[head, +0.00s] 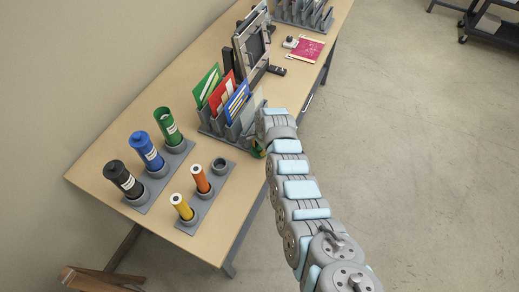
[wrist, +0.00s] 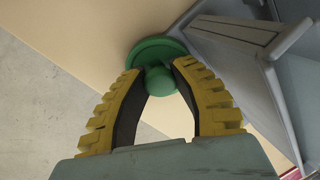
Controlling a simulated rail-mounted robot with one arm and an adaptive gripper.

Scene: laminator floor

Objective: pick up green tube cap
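The green tube cap (wrist: 150,49), a round disc with a short knob (wrist: 160,82), shows in the wrist view. My gripper (wrist: 159,72) has its two yellow-and-black fingertips closed in on either side of the knob, seemingly touching it. In the head view the gripper (head: 258,149) is low by the table's right edge, mostly hidden by my arm, with a little green and yellow showing. Whether the cap rests on the table or is just clear of it cannot be told.
A grey rack (wrist: 240,60) with panels stands close right of the cap; its folders (head: 222,97) show in the head view. Green (head: 168,127), blue (head: 147,151) and black (head: 123,179) tubes stand left, with smaller orange (head: 200,178) and yellow (head: 182,207) ones and an empty socket (head: 220,166).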

